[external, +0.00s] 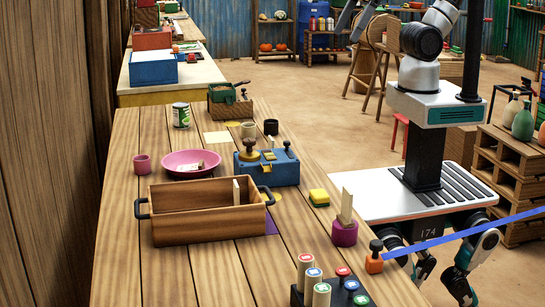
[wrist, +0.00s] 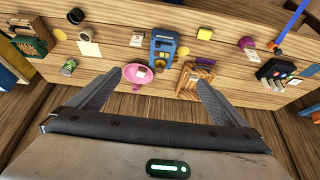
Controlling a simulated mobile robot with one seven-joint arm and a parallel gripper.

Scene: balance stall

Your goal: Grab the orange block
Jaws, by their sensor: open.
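The orange block (external: 374,263) is small, with a dark knob on top. It stands near the table's right edge in the external view, right of the purple cup (external: 344,234). In the wrist view the orange block (wrist: 271,46) is small, near the upper right. My gripper (wrist: 158,82) is open and empty, high above the table and well away from the block. Its two fingers spread below the pink plate and the wooden crate in the wrist view. In the external view the arm reaches out of the top of the picture.
A blue balance device (external: 268,172), a wooden crate (external: 205,226), a pink plate (external: 190,162) and a yellow sponge (external: 319,197) stand on the table (external: 130,255). A dark rack with several capped cylinders (external: 307,275) is near the block. A blue strip (external: 465,232) runs past its right side.

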